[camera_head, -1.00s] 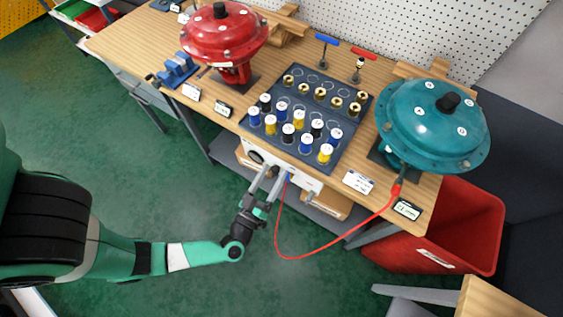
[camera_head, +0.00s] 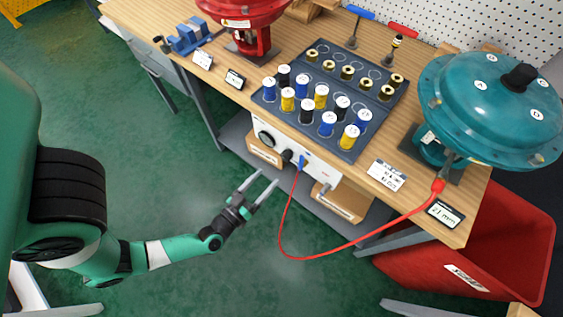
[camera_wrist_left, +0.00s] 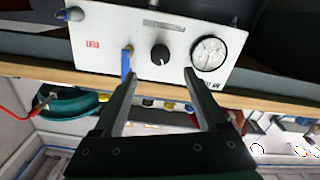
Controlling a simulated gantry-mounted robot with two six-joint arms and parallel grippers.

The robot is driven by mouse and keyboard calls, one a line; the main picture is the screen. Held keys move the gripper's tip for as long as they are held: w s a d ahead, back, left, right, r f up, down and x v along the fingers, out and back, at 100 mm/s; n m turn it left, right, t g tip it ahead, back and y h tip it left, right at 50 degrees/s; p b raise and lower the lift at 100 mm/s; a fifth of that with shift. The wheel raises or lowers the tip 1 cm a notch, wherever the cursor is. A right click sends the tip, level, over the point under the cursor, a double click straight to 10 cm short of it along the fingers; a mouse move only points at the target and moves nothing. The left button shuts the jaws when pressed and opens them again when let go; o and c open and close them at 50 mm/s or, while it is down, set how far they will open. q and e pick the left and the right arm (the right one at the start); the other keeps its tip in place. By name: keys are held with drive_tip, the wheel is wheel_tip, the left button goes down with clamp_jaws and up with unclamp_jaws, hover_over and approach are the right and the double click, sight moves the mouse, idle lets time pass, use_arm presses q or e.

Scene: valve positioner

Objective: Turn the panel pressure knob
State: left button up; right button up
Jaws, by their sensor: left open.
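The white panel (camera_head: 321,177) is mounted below the front edge of the wooden bench. In the left wrist view the panel (camera_wrist_left: 100,30) appears upside down, with the knob (camera_wrist_left: 160,54) just beyond and between the fingertips of my left gripper (camera_wrist_left: 161,74). The gauge (camera_wrist_left: 209,53) and the fitting (camera_wrist_left: 127,60) flank it. My right gripper is out of view.
A dark tray (camera_head: 350,150) of blue, yellow, black and brass parts lies on the bench. A red actuator (camera_head: 250,40) stands farther left. Open green floor lies left of the panel.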

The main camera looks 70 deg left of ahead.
sight(284, 159)
use_arm(q)
drive_tip(key=b+x, duration=0.3)
drive_tip(key=x, duration=0.5)
drive_tip(key=shift+w+a, duration=0.2)
drive_tip(key=shift+w, duration=0.15)
clamp_jaws()
